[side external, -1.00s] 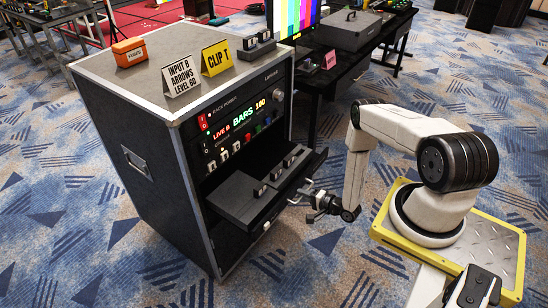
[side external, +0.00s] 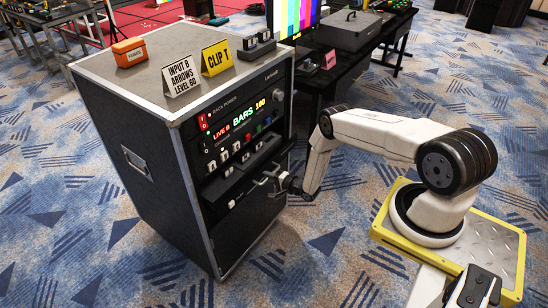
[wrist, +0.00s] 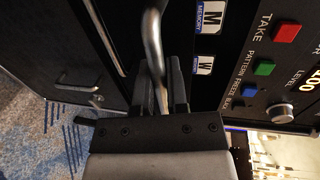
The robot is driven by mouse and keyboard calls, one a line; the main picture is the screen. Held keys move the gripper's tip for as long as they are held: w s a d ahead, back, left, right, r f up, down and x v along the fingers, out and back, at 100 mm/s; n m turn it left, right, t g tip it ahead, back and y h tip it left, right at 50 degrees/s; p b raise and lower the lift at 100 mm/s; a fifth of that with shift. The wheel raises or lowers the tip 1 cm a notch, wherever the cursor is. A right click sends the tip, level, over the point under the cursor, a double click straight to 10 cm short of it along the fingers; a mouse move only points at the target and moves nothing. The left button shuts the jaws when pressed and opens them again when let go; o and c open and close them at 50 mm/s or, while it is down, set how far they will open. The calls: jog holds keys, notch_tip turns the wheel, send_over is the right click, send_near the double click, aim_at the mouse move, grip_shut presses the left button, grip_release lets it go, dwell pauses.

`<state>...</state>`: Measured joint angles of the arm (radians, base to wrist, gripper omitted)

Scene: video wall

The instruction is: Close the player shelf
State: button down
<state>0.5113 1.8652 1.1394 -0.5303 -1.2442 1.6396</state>
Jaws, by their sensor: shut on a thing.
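The player shelf (side external: 240,177) is a dark pull-out in the front of the black rack case (side external: 135,165). In the wrist view the curved steel handle (wrist: 153,45) runs between my two dark fingers (wrist: 163,88). White labels reading MEMORY (wrist: 210,16) and W lie beside it.
Above the shelf are a lit BARS display (side external: 243,116) and rows of buttons (side external: 250,135). An orange box (side external: 129,52), two sign cards (side external: 217,57) and a small dark device (side external: 257,46) stand on top of the rack. The carpet in front is clear.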

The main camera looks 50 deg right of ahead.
aim_at(252, 168)
jog(key=shift+r+x, duration=0.3)
jog(key=shift+x, duration=0.9)
jog(key=shift+r+x, duration=0.25)
jog(key=shift+x, duration=1)
jog(key=shift+r+x, duration=0.3)
jog(key=shift+x, duration=0.9)
jog(key=shift+w, duration=0.3)
jog(key=c, duration=0.7)
grip_release()
jog(key=shift+s, duration=0.3)
jog(key=shift+s, duration=0.15)
jog(key=shift+v, duration=3.5)
jog(key=shift+r, duration=0.1)
